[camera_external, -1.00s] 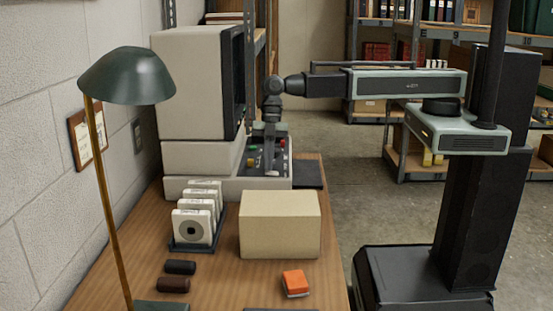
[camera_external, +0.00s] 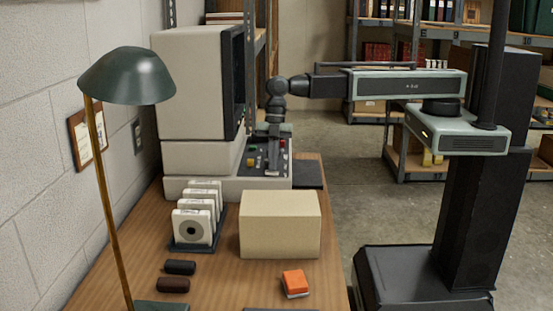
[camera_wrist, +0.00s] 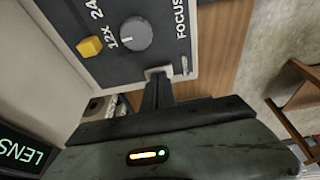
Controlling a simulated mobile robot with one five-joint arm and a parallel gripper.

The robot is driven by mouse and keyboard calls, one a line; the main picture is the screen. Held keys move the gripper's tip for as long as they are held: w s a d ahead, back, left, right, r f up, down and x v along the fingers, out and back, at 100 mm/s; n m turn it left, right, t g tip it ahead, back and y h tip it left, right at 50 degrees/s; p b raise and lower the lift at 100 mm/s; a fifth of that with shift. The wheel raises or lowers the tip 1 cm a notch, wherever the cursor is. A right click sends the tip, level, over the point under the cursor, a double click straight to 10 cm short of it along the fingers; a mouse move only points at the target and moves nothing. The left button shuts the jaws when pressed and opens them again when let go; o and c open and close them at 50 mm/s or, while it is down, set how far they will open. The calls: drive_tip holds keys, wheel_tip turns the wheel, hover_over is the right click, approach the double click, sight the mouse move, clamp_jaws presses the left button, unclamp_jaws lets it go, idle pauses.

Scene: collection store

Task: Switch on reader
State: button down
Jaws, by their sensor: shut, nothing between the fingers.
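The reader (camera_external: 196,85) is a beige machine with a dark screen, standing on the desk against the wall. Its dark control panel (camera_external: 252,160) is at the base. In the wrist view the panel (camera_wrist: 95,60) carries a yellow button (camera_wrist: 89,47), a grey knob (camera_wrist: 135,34) marked 12X and 24, and the word FOCUS. My gripper (camera_external: 272,172) points down at the panel's near part and is shut and empty. In the wrist view its dark fingertips (camera_wrist: 159,78) are at the panel's edge, by a small pale part (camera_wrist: 159,71). Whether they touch is unclear.
A cream box (camera_external: 280,225) and a rack of white cartridges (camera_external: 193,222) stand in front of the reader. A green lamp (camera_external: 127,77) rises at left. An orange object (camera_external: 295,282) lies near the front. A dark pad (camera_external: 307,174) is right of the panel.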

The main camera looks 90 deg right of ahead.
drive_tip(key=a+p+v, duration=0.1)
drive_tip(key=p+v, duration=1.2)
drive_tip(key=shift+s+r, duration=0.15)
drive_tip(key=shift+r, duration=0.4)
drive_tip(key=shift+w+d+r+p, duration=0.1)
drive_tip(key=shift+w+p, duration=0.25)
drive_tip(key=shift+w, duration=0.3)
